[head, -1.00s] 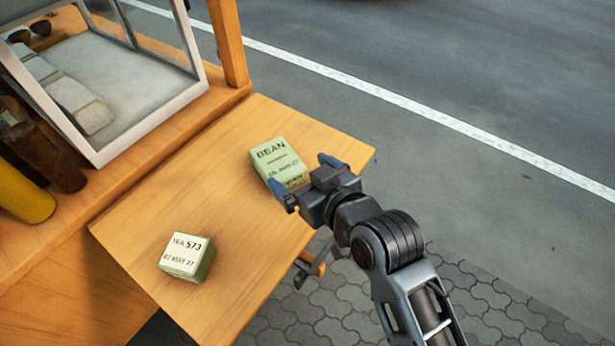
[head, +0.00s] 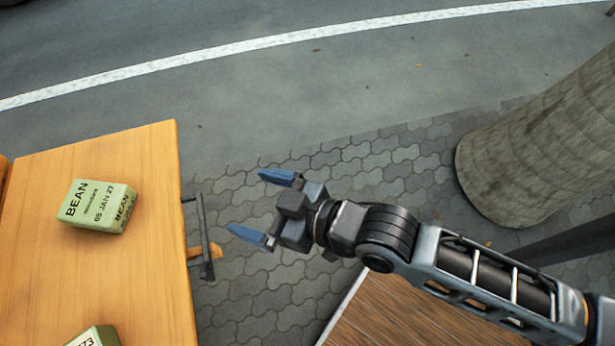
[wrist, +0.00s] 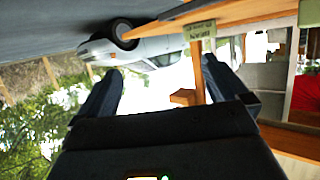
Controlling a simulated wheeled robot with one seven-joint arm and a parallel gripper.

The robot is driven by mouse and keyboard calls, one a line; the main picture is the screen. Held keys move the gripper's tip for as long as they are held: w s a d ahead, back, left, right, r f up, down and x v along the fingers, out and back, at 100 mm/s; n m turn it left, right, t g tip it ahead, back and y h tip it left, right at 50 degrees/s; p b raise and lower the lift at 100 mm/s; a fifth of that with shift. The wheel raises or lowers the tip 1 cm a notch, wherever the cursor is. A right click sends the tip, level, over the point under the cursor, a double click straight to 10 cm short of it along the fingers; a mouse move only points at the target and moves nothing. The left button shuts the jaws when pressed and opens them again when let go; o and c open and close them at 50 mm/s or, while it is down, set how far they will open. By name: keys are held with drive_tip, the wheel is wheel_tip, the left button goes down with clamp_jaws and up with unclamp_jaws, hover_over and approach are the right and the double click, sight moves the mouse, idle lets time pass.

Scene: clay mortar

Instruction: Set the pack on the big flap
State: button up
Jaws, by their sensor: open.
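A pale green pack marked BEAN (head: 97,206) lies flat on a light wooden flap (head: 110,285) at the left of the head view. A second green pack (head: 95,338) is cut off by the bottom edge. My gripper (head: 246,202) is open and empty over the pavement, to the right of the flap's edge and clear of both packs. In the upside-down wrist view, the open fingers (wrist: 162,66) have nothing between them. A green pack (wrist: 199,31) shows there on the flap's edge (wrist: 175,22).
A metal bracket (head: 203,232) sticks out from the flap's right edge. A darker planked wooden surface (head: 415,315) is at the bottom, below my arm. A thick round trunk or column (head: 545,140) stands at the right. Pavement (head: 320,165) lies open beyond the gripper.

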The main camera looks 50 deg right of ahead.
drive_tip(key=s+d+r+h, duration=0.1)
drive_tip(key=s+d+r, duration=0.1)
drive_tip(key=s, duration=0.4)
drive_tip(key=s+d+r+m+h, duration=0.1)
drive_tip(key=s+d+r, duration=0.2)
drive_tip(key=s, duration=0.4)
drive_tip(key=s+d+r+m+t+h, duration=0.1)
drive_tip(key=s+d+r, duration=0.1)
drive_tip(key=s+r, duration=0.2)
drive_tip(key=v, duration=0.2)
drive_tip(key=shift+s+d, duration=0.3)
drive_tip(key=shift+s, duration=0.1)
